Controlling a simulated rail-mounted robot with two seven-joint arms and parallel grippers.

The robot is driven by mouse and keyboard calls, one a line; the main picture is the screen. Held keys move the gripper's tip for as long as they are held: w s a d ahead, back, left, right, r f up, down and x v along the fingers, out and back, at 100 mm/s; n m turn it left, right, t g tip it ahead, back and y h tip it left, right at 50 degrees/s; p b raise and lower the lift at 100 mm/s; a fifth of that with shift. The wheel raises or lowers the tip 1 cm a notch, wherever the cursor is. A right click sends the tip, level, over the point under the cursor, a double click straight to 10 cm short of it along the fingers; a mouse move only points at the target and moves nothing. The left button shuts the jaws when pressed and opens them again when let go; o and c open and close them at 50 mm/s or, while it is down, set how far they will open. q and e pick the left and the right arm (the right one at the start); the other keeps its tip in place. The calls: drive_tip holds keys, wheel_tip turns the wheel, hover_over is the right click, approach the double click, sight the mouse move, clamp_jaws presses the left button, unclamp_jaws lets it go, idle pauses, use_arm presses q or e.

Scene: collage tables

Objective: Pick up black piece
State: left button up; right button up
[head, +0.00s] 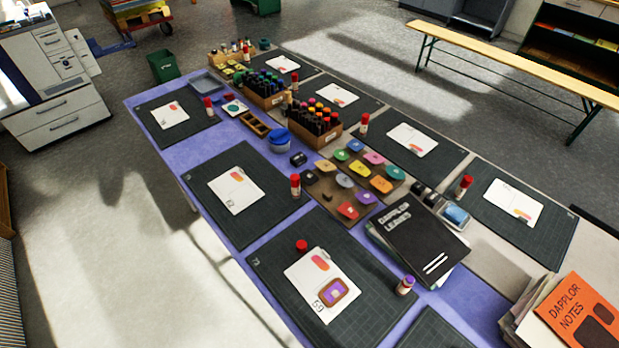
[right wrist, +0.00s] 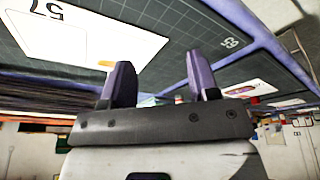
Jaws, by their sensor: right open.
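A brown board (head: 334,206) on the long table holds several coloured pieces. A small black piece (head: 310,177) lies at its left edge. A smaller dark bit (head: 327,197) lies just below it; I cannot tell exactly what it is. Neither gripper shows in the head view. My right gripper (right wrist: 158,62) shows in the right wrist view, its two purple fingers apart with nothing held between them. That view is tilted and shows a dark mat with a white card (right wrist: 85,38) beyond the fingers. The black piece cannot be made out there.
Dark cutting mats with white cards, such as this card (head: 236,190), surround the board. Marker crates (head: 316,131) stand behind it. A black book (head: 418,236) lies to its front right. A red-capped glue stick (head: 295,185) stands close to its left. Orange-covered notes (head: 577,312) lie front right.

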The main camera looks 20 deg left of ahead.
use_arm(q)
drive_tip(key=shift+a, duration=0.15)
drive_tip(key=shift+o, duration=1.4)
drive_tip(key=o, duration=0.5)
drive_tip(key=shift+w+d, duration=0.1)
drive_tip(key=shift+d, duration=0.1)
